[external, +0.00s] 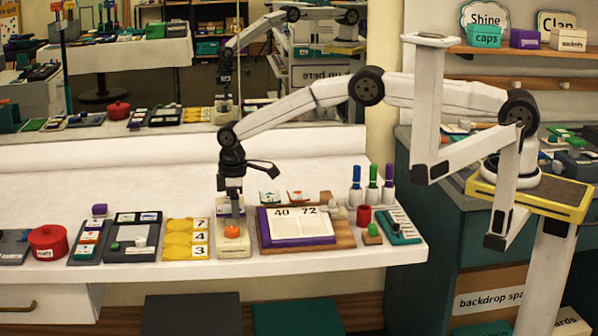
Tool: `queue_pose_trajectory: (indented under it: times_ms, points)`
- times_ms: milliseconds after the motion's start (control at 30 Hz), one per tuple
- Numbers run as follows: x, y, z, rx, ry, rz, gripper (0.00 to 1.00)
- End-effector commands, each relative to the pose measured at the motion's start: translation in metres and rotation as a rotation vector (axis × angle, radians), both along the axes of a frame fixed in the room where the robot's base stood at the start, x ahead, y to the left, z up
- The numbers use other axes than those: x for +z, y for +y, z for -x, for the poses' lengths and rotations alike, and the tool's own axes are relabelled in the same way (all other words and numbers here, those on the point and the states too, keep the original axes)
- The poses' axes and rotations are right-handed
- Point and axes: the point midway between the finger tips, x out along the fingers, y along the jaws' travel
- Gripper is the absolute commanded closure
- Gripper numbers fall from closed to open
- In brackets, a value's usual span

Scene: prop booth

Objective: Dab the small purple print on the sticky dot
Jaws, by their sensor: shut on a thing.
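My gripper (231,198) points straight down over a beige board (236,248) near the front of the white table. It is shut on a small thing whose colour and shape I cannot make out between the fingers. An orange round dot (231,232) lies on the front part of that board, just in front of and below the fingers. I cannot tell whether the held thing touches the board. A small purple block (99,210) stands at the back of a dark tray to the left. I cannot pick out a small purple print for certain.
Yellow numbered cards (186,238) lie close left of the board. A red pot (48,241) is far left. A mirror stands behind.

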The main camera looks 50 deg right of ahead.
Motion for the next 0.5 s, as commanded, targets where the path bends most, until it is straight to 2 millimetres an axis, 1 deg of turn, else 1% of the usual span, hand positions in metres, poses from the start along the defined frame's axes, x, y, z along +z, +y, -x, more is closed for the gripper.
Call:
queue_pose_trajectory:
  times_ms: [500]
  points:
    - [-0.0048, -0.0001, 0.0001, 0.000, 0.000, 0.000, 0.77]
